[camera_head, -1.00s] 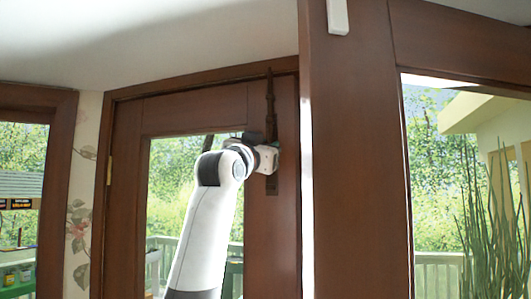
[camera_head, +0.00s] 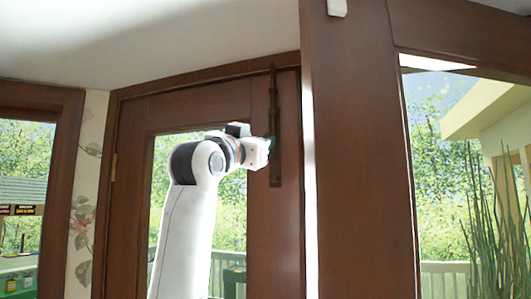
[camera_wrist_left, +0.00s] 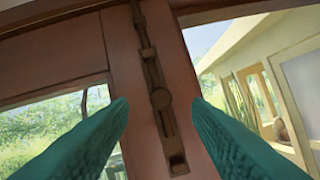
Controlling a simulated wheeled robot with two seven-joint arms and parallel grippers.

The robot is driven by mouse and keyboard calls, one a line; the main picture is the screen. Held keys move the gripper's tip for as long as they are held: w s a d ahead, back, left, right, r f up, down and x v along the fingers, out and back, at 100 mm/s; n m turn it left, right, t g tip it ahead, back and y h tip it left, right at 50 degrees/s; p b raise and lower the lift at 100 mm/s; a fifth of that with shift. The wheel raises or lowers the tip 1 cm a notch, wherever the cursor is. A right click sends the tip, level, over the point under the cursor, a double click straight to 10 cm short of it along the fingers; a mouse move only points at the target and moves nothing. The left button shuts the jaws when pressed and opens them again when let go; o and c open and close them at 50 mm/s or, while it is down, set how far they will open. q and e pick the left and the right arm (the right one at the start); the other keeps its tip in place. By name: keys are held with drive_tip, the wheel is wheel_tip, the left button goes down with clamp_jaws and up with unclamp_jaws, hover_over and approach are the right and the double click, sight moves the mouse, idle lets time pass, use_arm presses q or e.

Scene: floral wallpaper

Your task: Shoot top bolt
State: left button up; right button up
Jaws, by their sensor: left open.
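A dark, long vertical bolt (camera_head: 275,120) is mounted along the upper right side of the brown door (camera_head: 180,107), its top end reaching the door frame. In the head view the left gripper (camera_head: 271,147) is beside the bolt's lower half. Contact cannot be told. My right gripper is not in view.
A wide brown post (camera_head: 355,150) stands right of the door, with a bright strip between them. A window (camera_head: 440,160) with outdoor plants is further right. Another window (camera_head: 25,150) and floral wallpaper (camera_head: 85,200) are left. The white ceiling (camera_head: 150,40) is above.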

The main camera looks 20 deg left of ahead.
use_arm(q)
drive_tip(key=b+v, duration=0.2)
drive_tip(key=v, duration=0.2)
drive_tip(key=shift+s+a, duration=0.1)
drive_tip(key=shift+s, duration=0.3)
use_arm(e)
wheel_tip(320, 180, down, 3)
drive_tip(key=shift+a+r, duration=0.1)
use_arm(q)
drive_tip(key=shift+f, duration=0.1)
